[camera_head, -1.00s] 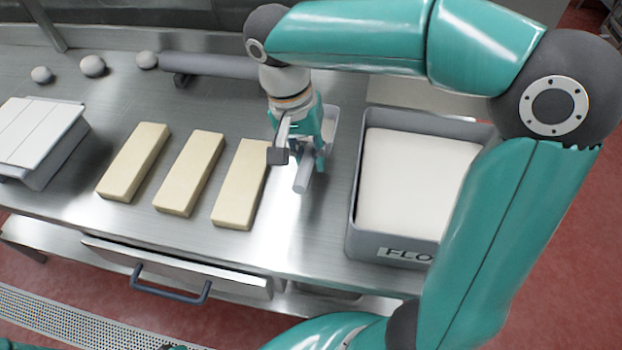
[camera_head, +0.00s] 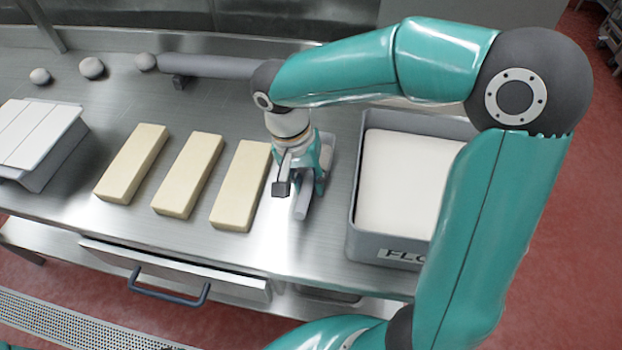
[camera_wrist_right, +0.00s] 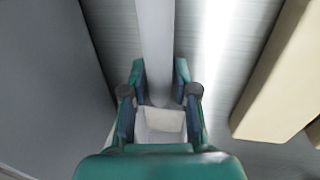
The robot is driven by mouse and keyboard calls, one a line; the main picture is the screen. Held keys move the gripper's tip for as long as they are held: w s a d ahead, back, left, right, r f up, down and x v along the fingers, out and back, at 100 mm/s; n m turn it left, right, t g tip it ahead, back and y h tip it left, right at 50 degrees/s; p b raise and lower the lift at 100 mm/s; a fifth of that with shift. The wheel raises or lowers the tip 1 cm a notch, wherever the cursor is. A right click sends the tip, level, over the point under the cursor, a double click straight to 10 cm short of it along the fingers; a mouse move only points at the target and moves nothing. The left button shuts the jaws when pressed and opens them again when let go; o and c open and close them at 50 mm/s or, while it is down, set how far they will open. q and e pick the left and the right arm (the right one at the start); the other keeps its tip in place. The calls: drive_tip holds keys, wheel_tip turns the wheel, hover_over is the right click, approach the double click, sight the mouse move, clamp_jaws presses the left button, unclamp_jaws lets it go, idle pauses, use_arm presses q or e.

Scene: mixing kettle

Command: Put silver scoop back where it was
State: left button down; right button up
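The silver scoop (camera_head: 303,205) is in my right gripper (camera_head: 296,185), between the nearest cream block and the flour bin. Its handle points toward the table's front edge and its bowl (camera_head: 328,150) is at the back, partly hidden by the gripper. In the right wrist view the scoop handle (camera_wrist_right: 156,40) runs between the two fingers (camera_wrist_right: 160,80), which sit close on both sides. The pale scoop bowl (camera_wrist_right: 160,122) shows below them. The scoop is low over the steel table (camera_head: 325,240); I cannot tell whether it touches. My left gripper is not in view.
The grey flour bin (camera_head: 352,215) stands close on the right. Several cream blocks (camera_head: 240,185) lie on the left, the nearest close to the gripper. A white-topped box (camera_head: 35,135) is far left; dough balls (camera_head: 92,68) lie at the back. A drawer handle (camera_head: 168,292) juts out below.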

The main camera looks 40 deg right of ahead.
drive_tip(key=shift+o, duration=0.7)
drive_tip(key=shift+r, duration=0.15)
wheel_tip(320, 180, up, 12)
drive_tip(key=w+a+p, duration=0.1)
drive_tip(key=shift+w+a+f, duration=0.2)
drive_tip(key=shift+w+a, duration=0.05)
drive_tip(key=shift+w, duration=0.1)
